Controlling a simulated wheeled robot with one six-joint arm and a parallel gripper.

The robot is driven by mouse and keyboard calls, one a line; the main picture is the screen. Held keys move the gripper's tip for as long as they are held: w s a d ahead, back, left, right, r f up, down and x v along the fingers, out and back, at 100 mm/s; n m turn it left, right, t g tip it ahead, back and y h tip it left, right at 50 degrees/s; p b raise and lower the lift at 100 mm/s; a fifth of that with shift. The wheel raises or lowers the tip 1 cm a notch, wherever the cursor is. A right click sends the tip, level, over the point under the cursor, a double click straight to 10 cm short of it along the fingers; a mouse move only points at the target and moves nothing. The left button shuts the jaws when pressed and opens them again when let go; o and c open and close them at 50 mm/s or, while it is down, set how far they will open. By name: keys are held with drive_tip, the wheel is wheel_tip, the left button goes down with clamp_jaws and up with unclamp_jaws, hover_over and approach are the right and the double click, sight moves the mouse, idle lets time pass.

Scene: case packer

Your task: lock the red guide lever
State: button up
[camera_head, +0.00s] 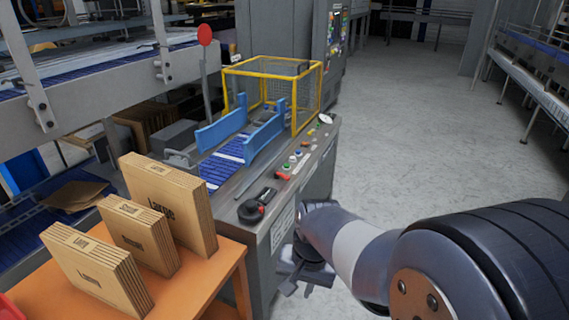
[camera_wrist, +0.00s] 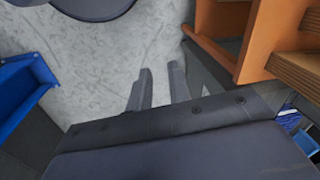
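A tall grey lever with a round red knob (camera_head: 205,35) stands upright, tilted slightly, at the far left side of the case packer (camera_head: 240,185), beside the blue guide rails (camera_head: 262,137). I take it as the red guide lever; whether it is locked cannot be told. My gripper (camera_head: 305,283) hangs low in front of the machine, to the right of the orange table and well away from the lever. In the wrist view my gripper (camera_wrist: 158,88) shows two fingers apart with bare floor between them. The lever is not visible there.
An orange table (camera_head: 215,282) holds cardboard stacks (camera_head: 160,215). Floor to the right is clear.

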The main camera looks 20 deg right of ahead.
drive_tip(key=w+d+m+p, duration=0.1)
drive_tip(key=w+m, duration=0.1)
drive_tip(key=w, duration=0.1)
drive_tip(key=w+d+f+m+g+y+p, duration=0.1)
drive_tip(key=w+d+m, duration=0.1)
drive_tip(key=w+m, duration=0.1)
drive_tip(key=w+d+f+m+y, duration=0.1)
drive_tip(key=w+m, duration=0.2)
drive_tip(key=shift+w+d+f+g+p, duration=0.1)
drive_tip(key=shift+d+g+p, duration=0.1)
drive_tip(key=shift+g+p, duration=0.2)
clamp_jaws()
drive_tip(key=shift+w+d+f+m, duration=0.15)
drive_tip(key=shift+w+m, duration=0.05)
drive_tip(key=shift+m, duration=0.1)
